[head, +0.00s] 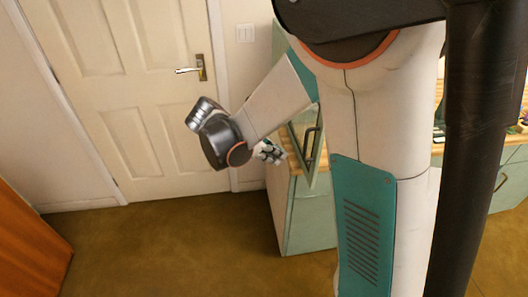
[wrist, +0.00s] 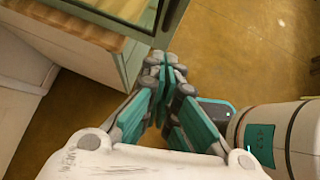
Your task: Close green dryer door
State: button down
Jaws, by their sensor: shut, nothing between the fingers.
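The green dryer door (head: 308,140), a pale green frame with a glass pane and a dark handle, shows in the head view just right of my gripper. It stands at an angle over the front of the wooden-topped cabinet and looks partly open. My arm hides much of the dryer. In the wrist view the door's lower frame (wrist: 108,22) crosses the top edge and reaches past the wooden top. My gripper (head: 270,152) is shut and empty beside the door. In the wrist view its fingertips (wrist: 160,62) are close to the frame's corner; contact cannot be told.
The green cabinet (head: 309,222) with a wooden top stands under the door. A white room door (head: 120,90) is behind my gripper. An orange-brown wooden panel (head: 28,245) is at the lower left. The brown floor (head: 170,240) between is clear. More green cabinets (head: 512,180) are at right.

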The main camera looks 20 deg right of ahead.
jog(key=d, duration=0.3)
jog(key=d+f+b, duration=0.1)
jog(key=d, duration=0.1)
jog(key=shift+s, duration=0.2)
